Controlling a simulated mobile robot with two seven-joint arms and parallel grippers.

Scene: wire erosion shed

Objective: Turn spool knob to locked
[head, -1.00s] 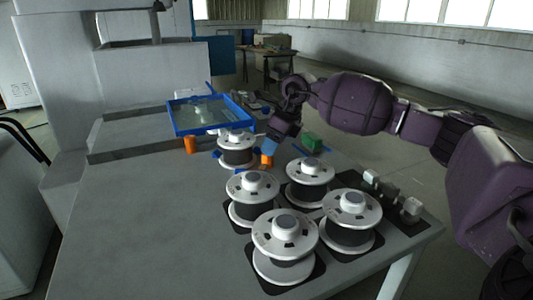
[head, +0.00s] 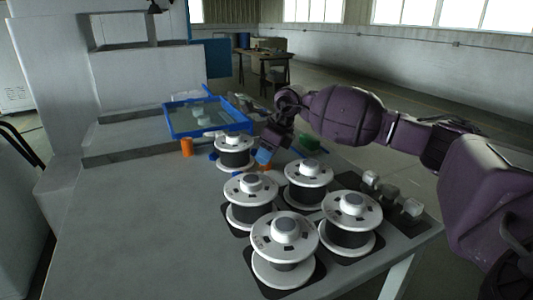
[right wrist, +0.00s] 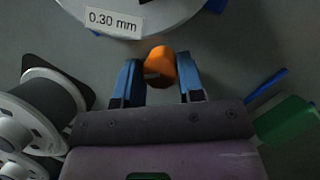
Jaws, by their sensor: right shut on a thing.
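Several white spools with dark windings and round grey-topped knobs stand on the grey table. One stands at the back (head: 234,143), nearest my right gripper. Others are at the middle left (head: 249,187), middle right (head: 309,173), front (head: 284,232) and front right (head: 351,207). I cannot tell which knob is meant or read any lock mark. My right gripper (head: 264,158) has blue fingers shut on a small orange piece (right wrist: 161,66), just right of the back spool. In the right wrist view, a white spool rim labelled 0.30 mm (right wrist: 114,20) lies just beyond the fingertips. My left gripper is not in view.
A blue-rimmed tray (head: 172,124) lies behind the spools, with another orange piece (head: 187,147) in front of it. A green block (head: 309,142) sits right of my right gripper. Small grey fittings (head: 390,192) stand at the right edge. The table's left part is clear.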

